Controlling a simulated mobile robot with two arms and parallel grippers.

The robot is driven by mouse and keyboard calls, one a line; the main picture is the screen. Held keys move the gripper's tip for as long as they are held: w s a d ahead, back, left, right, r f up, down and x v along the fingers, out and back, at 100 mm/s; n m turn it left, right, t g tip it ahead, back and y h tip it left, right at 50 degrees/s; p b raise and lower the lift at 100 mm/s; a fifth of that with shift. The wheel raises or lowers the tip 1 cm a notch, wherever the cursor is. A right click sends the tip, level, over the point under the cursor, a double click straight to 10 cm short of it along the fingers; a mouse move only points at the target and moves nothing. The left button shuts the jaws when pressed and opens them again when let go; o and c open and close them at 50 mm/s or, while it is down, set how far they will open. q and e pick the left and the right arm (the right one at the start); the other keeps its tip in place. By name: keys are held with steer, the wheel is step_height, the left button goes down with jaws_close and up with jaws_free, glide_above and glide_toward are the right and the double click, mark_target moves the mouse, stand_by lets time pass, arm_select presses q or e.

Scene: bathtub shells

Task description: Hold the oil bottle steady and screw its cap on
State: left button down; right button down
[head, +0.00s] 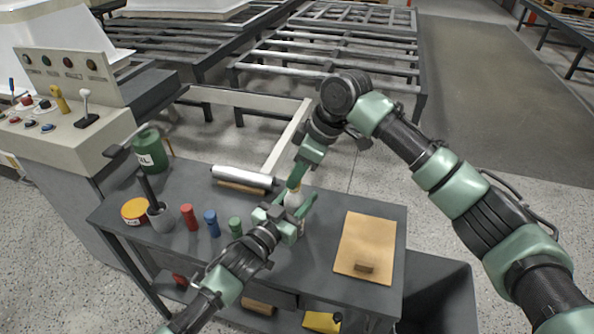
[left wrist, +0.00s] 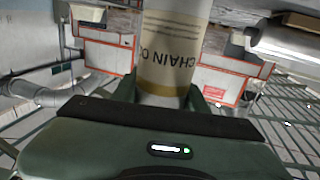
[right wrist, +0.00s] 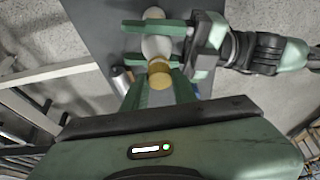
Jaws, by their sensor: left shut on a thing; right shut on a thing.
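The oil bottle (head: 293,199) stands upright on the grey workbench, mostly covered by my grippers in the head view. In the left wrist view its tan "CHAIN OIL" label (left wrist: 174,52) shows upside down. My left gripper (head: 291,222) is shut around the bottle's body; its fingers show in the left wrist view (left wrist: 162,95) on both sides. The tan cap (right wrist: 159,75) is at the top of the white bottle neck in the right wrist view. My right gripper (right wrist: 158,92) is shut on the cap from above. Whether the threads engage cannot be seen.
Red (head: 189,217), blue (head: 212,223) and green (head: 235,227) items stand left of the bottle. A silver roll (head: 243,177) lies behind. A wooden board (head: 367,245) with a block lies right. A yellow tin (head: 136,211) and grey cup (head: 161,217) stand at the left.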

steer(key=shift+f, duration=0.25)
